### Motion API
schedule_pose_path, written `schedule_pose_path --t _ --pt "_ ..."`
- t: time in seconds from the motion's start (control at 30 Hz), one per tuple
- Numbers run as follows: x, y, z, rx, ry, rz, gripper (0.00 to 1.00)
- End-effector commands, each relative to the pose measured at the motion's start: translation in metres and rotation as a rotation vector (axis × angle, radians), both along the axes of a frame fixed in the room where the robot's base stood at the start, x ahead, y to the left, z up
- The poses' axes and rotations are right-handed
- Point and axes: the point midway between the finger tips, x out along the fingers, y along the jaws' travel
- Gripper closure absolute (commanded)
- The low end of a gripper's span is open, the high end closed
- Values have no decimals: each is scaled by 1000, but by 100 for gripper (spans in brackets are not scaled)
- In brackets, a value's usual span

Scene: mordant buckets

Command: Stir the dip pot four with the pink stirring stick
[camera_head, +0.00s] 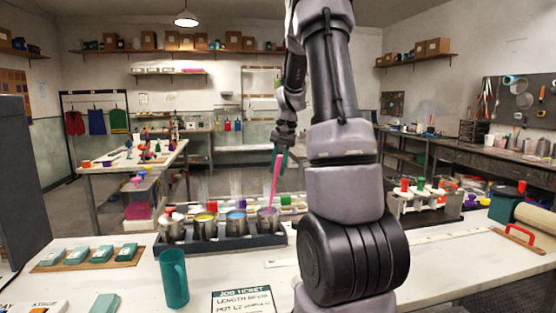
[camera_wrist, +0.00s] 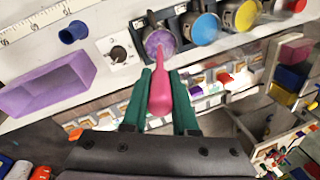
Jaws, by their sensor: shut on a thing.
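The pink stirring stick (camera_head: 276,178) hangs near upright below my gripper (camera_head: 283,152), its lower end at the mouth of the rightmost metal pot (camera_head: 268,222) in the row. In the wrist view my gripper's teal fingers (camera_wrist: 163,78) are shut on the thick end of the pink stick (camera_wrist: 160,92). Its thin end reaches over the purple content of that pot (camera_wrist: 153,38) and seems to enter it; the depth is unclear. To its left in the head view stand a pot with blue content (camera_head: 236,225), one with yellow (camera_head: 205,227) and another metal pot (camera_head: 172,229).
The pots stand in a dark rack (camera_head: 220,247). A teal mug (camera_head: 173,278), a job ticket (camera_head: 244,301) and a board with teal blocks (camera_head: 88,257) lie in front. A purple open box (camera_wrist: 46,84) and a blue cup (camera_wrist: 73,32) stand beyond the rack's end.

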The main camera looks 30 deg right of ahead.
Motion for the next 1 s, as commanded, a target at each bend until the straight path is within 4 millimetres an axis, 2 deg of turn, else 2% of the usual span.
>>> schedule_pose_path --t 0.3,0.5,1.0 --pt "4 4 -32 0 3 -1 100" --pt "6 6 -46 1 2 -1 100" --pt "7 7 -53 -1 1 -1 100"
